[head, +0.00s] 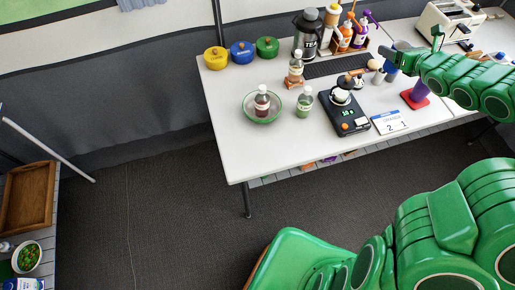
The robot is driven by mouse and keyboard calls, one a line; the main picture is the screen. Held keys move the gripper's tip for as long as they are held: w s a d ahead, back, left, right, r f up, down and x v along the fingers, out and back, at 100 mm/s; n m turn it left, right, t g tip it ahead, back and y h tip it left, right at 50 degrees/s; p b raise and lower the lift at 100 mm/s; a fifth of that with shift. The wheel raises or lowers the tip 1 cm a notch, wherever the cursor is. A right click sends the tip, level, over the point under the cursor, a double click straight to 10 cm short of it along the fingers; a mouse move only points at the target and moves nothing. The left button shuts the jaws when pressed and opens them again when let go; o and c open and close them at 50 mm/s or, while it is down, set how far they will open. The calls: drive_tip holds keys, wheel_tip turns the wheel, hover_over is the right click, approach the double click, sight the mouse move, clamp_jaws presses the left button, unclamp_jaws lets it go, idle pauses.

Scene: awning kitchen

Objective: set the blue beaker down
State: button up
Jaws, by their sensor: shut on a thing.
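My green arm reaches in from the right over the white table (245,135). Its gripper (387,54) is at the back right part of the table, small and dark in this view. It is shut on the blue beaker (391,74), which shows as a small blue-grey shape just below it. Part of the beaker is hidden by the gripper and arm. I cannot tell whether the beaker's base touches the table.
A purple cup (420,91) stands on a red mat (408,101) to the right. A black scale (345,117), a calendar card (389,122), bottles and a glass bowl (246,107) stand to the left. A toaster (452,20) is behind. The table's front left is clear.

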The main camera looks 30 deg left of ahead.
drive_tip(key=shift+s+a+r, duration=0.1)
drive_tip(key=shift+a+r, duration=0.15)
drive_tip(key=shift+r, duration=0.8)
drive_tip(key=s+a+n+g+y, duration=0.4)
drive_tip(key=s+a+n+g, duration=0.65)
drive_tip(key=s+a, duration=1.5)
drive_tip(key=s+a+f+n+g+h, duration=0.1)
drive_tip(key=s+n+g, duration=0.1)
drive_tip(key=s, duration=0.4)
drive_tip(key=s+a+n+g, duration=0.1)
drive_tip(key=s+g, duration=0.2)
drive_tip(key=s, duration=0.4)
drive_tip(key=shift+t, duration=0.25)
drive_tip(key=shift+w+a+f, duration=0.1)
drive_tip(key=shift+f, duration=4.9)
drive_tip(key=shift+w+a+f, duration=0.1)
drive_tip(key=shift+f, duration=4.9)
drive_tip(key=o, duration=1)
drive_tip(key=shift+f, duration=0.15)
drive_tip(key=shift+o, duration=0.2)
